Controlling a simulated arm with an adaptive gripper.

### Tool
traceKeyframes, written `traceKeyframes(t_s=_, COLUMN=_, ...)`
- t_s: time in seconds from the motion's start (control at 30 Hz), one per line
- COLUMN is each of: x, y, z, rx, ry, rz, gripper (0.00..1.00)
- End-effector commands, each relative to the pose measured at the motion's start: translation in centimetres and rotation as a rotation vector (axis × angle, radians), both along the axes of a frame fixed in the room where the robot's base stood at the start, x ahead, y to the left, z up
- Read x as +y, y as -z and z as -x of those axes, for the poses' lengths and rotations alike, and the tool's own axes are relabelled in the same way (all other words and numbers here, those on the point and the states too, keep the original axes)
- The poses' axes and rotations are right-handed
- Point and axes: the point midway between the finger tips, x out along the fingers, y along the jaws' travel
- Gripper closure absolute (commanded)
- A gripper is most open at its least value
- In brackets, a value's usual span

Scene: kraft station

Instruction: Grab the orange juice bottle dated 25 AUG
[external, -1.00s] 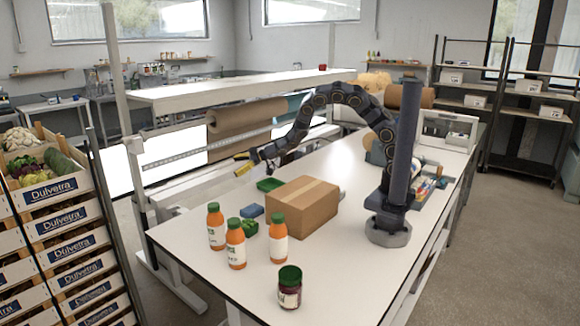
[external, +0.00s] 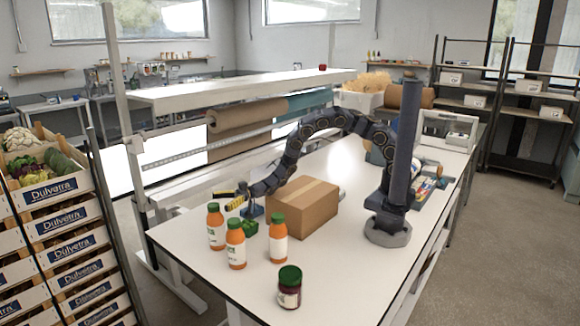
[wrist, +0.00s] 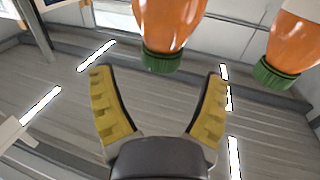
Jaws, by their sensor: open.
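Three orange juice bottles with green caps stand upright on the white table: a left one (external: 216,236), a middle one (external: 236,254) and a right one (external: 278,244). Their label dates are too small to read. My gripper (external: 235,199) is open and empty, with yellow fingers, just behind the left and middle bottles at about cap height. In the wrist view one bottle (wrist: 168,22) appears cap-down just beyond the gap between the open fingers (wrist: 158,76). A second bottle (wrist: 294,45) is at upper right. I cannot tell which bottles these are.
A cardboard box (external: 305,208) stands right of the bottles, close to my arm. A dark jar with a green lid (external: 289,288) stands at the front. A green item (external: 250,227) sits between the bottles. The table's front right is clear.

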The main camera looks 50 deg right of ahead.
Motion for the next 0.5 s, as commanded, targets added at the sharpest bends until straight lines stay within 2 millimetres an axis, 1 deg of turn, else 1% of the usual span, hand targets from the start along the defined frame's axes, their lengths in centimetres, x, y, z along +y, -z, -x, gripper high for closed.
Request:
traceKeyframes(t_s=0.03, x=0.9, y=0.2, z=0.0, rx=0.001, ry=-0.003, rz=-0.003, gripper=0.24)
traceKeyframes(t_s=0.2, x=2.6, y=0.2, z=-0.5, rx=0.001, ry=-0.001, rz=-0.002, gripper=0.24)
traceKeyframes(t_s=0.43, x=2.7, y=0.2, z=-0.6, rx=0.001, ry=0.000, rz=0.002, gripper=0.24)
traceKeyframes(t_s=0.47, x=2.7, y=0.2, z=-0.6, rx=0.001, ry=0.000, rz=0.002, gripper=0.33)
traceKeyframes(t_s=0.5, x=2.7, y=0.2, z=-0.6, rx=0.002, ry=0.000, rz=0.001, gripper=0.50)
